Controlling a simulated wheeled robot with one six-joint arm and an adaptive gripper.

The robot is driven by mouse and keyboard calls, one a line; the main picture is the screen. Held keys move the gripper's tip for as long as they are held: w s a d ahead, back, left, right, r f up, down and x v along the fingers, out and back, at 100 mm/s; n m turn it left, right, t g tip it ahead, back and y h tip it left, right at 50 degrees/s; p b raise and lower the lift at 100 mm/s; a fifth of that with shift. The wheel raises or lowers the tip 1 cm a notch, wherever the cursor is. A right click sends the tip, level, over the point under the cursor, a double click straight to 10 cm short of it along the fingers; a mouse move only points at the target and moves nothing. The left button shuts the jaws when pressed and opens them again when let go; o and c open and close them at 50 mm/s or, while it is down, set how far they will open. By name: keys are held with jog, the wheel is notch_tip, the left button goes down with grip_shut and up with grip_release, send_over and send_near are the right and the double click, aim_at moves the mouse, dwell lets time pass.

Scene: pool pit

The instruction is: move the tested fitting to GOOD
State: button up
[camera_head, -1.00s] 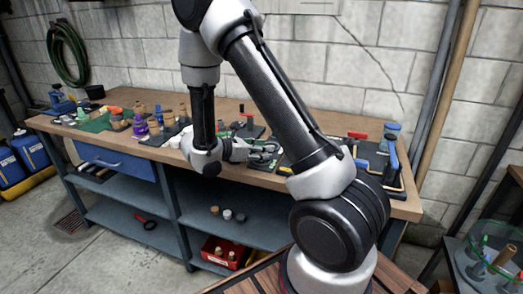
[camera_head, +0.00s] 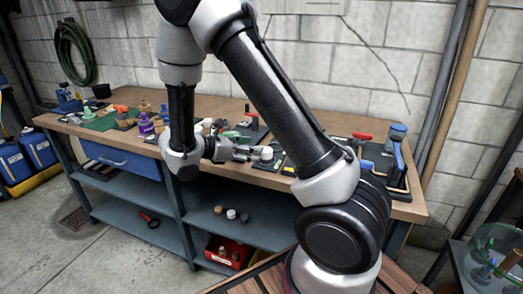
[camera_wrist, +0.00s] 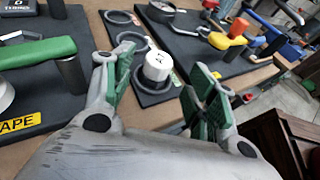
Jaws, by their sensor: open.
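A white fitting (camera_wrist: 158,66) with a dark mark on top stands upright on a black tray with round rings (camera_wrist: 133,38). I cannot tell whether this is the tested fitting, and no GOOD label is readable. The white fitting also shows in the head view (camera_head: 267,153), just right of my gripper (camera_head: 243,154). In the wrist view my gripper (camera_wrist: 163,90) has its green-padded fingers spread apart. The fitting appears between and beyond the fingers, with no finger seen gripping it.
A black board with a green-handled tool and a yellow TAPE-like label (camera_wrist: 20,123) lies left in the wrist view. A board with orange and yellow tools (camera_wrist: 228,38) lies right. The workbench (camera_head: 330,110) is crowded; a red bin (camera_head: 228,252) sits on its lower shelf.

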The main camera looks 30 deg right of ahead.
jog(key=v, duration=0.4)
jog(key=s+d+r+m+g+y, duration=0.3)
jog(key=s+d+r+m+y, duration=0.4)
jog(key=s+r+m, duration=0.35)
jog(key=s+r+m+t+y, duration=0.3)
jog(key=s+m, duration=0.1)
jog(key=s, duration=0.2)
jog(key=s+a+r+m+t+y, duration=0.1)
jog(key=s+r+m+t+y, duration=0.1)
jog(key=s, duration=0.4)
jog(key=shift+s+a+r+m+t+y, duration=0.2)
jog(key=shift+a+r+m+t+y, duration=0.15)
jog(key=shift+m+t+y, duration=0.55)
jog(key=shift+d+m, duration=0.1)
jog(key=shift+m, duration=0.15)
